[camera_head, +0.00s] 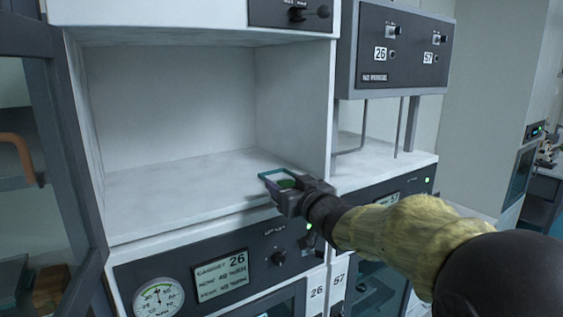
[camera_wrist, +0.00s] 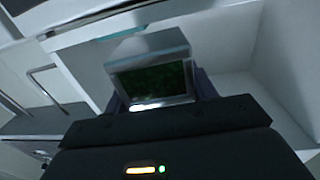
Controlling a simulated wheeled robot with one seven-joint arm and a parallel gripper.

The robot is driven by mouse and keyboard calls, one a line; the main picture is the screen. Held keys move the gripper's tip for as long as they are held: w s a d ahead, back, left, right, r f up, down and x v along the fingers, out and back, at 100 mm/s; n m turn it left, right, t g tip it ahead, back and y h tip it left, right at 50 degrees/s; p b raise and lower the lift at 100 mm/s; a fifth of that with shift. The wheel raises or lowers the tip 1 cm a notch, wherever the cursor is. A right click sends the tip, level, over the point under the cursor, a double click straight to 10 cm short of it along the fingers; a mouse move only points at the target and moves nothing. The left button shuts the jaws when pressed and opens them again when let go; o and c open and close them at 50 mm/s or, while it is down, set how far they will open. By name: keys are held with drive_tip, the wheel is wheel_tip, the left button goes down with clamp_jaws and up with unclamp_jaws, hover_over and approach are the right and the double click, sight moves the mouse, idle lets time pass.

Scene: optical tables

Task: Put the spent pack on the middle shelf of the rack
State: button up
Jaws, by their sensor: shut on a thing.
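My gripper (camera_head: 286,191) is at the front right of an open white compartment in the head view. It is shut on a small pack (camera_wrist: 155,80) with a dark green face and a pale grey casing. In the head view the pack (camera_head: 275,178) shows as a teal-edged block at the jaw tips, over or just above the compartment's white floor (camera_head: 170,190). I cannot tell whether it touches that floor. The jaws hide part of the pack. No rack with a middle shelf can be clearly made out.
Below the compartment is a dark panel with a round gauge (camera_head: 157,298) and a display reading cabinet 26 (camera_head: 221,275). A dark control box (camera_head: 400,50) marked 26 and 57 stands to the right on posts. A glass door frame (camera_head: 62,160) is at left. The compartment looks empty.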

drive_tip(key=s+d+f+m+h+b, duration=0.1)
drive_tip(key=d+f+m+h+b, duration=0.1)
drive_tip(key=f, duration=2)
drive_tip(key=s+d+f+m+t+h+b, duration=0.1)
drive_tip(key=d+f+h+b, duration=0.3)
drive_tip(key=f, duration=1.9)
drive_tip(key=s+d+f+m+t+h+b, duration=0.1)
drive_tip(key=d+f+b, duration=0.7)
drive_tip(key=f, duration=1.4)
drive_tip(key=shift+s+d+f+m+h, duration=0.35)
drive_tip(key=shift+d+m+h, duration=0.45)
drive_tip(key=shift+m+h, duration=0.1)
